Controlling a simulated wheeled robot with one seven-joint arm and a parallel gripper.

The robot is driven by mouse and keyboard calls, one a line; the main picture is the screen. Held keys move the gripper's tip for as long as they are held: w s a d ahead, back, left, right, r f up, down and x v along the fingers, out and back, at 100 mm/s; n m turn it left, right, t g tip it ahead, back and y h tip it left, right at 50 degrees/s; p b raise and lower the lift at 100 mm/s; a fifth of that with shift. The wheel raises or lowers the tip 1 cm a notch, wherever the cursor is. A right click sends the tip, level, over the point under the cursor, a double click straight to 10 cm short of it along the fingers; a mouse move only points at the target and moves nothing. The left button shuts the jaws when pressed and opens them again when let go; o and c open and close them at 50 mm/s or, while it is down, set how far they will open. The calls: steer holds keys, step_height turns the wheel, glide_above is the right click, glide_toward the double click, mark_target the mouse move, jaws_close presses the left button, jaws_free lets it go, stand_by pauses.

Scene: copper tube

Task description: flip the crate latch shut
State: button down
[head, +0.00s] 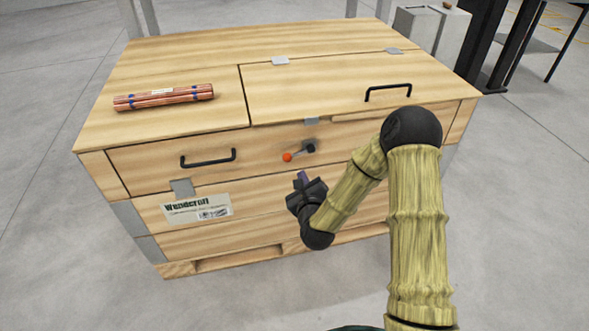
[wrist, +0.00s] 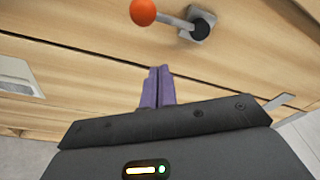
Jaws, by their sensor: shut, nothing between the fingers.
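The crate latch (head: 299,151) is on the front face of the wooden crate (head: 160,240), below the hinged lid (head: 325,85). Its lever runs from a dark pivot (wrist: 201,25) on a grey plate to an orange ball knob (head: 288,157). In the head view the lever points left and slightly down. In the wrist view the orange knob (wrist: 143,11) is at the top edge. My gripper (head: 303,176) is in front of the crate, just below the latch in the head view. Its purple fingers (wrist: 157,84) are together and empty, apart from the lever. The lid is down.
A bundle of copper tubes (head: 164,96) lies on the crate top at left. Black handles are on the lid (head: 388,92) and the front panel (head: 208,159). A grey metal tab (head: 312,121) sits at the lid's front edge above the latch. The floor in front is clear.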

mark_target(298, 154)
steer(key=x, duration=0.3)
steer(key=shift+w+f+b, duration=0.1)
steer(key=shift+b, duration=0.25)
steer(key=r, duration=0.1)
steer(key=a+r, duration=0.1)
steer(key=s+a+r, duration=0.1)
steer(key=shift+r+b, duration=0.2)
steer(key=shift+b, duration=0.1)
steer(key=shift+d, duration=0.1)
steer(key=shift+r, duration=0.15)
